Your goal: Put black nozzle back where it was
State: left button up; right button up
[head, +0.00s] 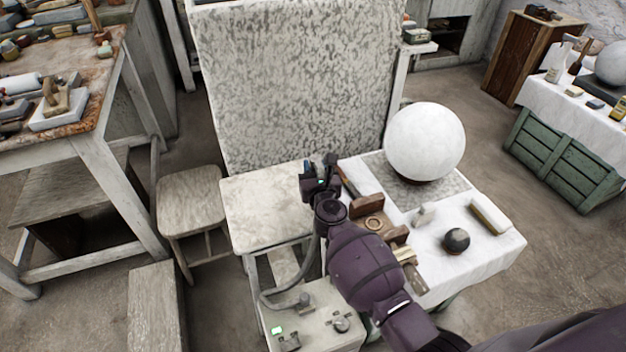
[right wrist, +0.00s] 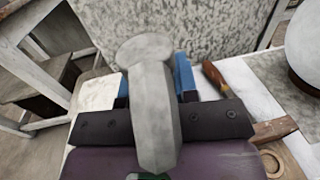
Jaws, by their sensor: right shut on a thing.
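My right gripper (head: 320,178) is above the right edge of the pale stool-like stand (head: 262,205), left of the cloth-covered table. It is shut on the nozzle. In the right wrist view the nozzle (right wrist: 152,100) looks grey rather than black, a faceted body with a flared round end, between the blue fingers. In the head view it is mostly hidden by the gripper. A grey hose (head: 268,301) loops from the pale machine box (head: 318,312) up toward my right wrist. I cannot tell which spot the nozzle came from. My left gripper is not in view.
A white sphere (head: 424,142) stands on the cloth-covered table (head: 492,252), with a dark ball (head: 456,240), wooden blocks and tools around it. A speckled panel (head: 295,80) rises behind. A wooden stool (head: 190,200) is to the left. The stand top is clear.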

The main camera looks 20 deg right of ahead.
notch_tip(320, 180, down, 4)
jog(key=shift+f+b, duration=0.1)
jog(key=shift+b, duration=0.9)
jog(key=shift+f, duration=0.1)
jog(key=shift+r, duration=0.25)
jog(key=shift+f, duration=0.25)
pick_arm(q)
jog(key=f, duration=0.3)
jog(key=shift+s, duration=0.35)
pick_arm(e)
jog(key=o, duration=0.9)
